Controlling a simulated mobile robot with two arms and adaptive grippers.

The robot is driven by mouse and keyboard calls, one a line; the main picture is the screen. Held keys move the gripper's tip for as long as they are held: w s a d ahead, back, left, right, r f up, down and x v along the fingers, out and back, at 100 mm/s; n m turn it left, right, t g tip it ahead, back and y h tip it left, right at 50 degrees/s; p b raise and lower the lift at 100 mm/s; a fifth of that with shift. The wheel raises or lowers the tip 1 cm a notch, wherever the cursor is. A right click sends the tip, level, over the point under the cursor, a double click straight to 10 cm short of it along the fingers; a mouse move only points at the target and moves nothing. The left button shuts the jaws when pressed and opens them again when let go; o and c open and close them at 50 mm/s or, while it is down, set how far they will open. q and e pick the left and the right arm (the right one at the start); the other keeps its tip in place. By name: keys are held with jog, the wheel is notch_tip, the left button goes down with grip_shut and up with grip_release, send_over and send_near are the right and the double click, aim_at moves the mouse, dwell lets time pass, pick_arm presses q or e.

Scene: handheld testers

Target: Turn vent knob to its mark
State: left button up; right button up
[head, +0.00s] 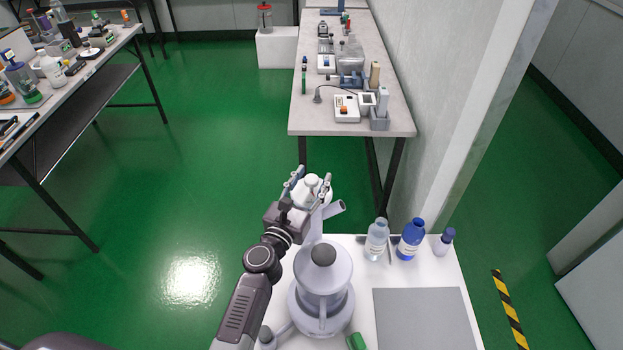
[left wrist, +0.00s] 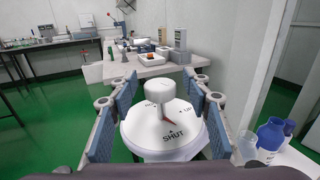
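The vent knob (head: 312,180) is a white round knob on a pale dial at the upper end of a grey-white apparatus (head: 322,270) with a dark cap. In the left wrist view the knob (left wrist: 158,112) stands at the centre of the dial (left wrist: 140,138). A red pointer shows just right of the knob's base, over the dial. My left gripper (head: 311,177) is open, its blue-padded fingers on both sides of the knob with gaps. My right gripper is not in view.
A clear bottle (head: 376,240), a blue bottle (head: 411,239) and a small purple-capped bottle (head: 444,242) stand right of the apparatus. A grey mat (head: 425,318) lies on the white table. A wall (head: 455,110) rises behind the bottles. Other equipment benches stand farther off.

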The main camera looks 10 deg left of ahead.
pick_arm(q)
jog(key=s+a, duration=0.2)
jog(key=s, duration=1)
jog(key=shift+c, duration=0.2)
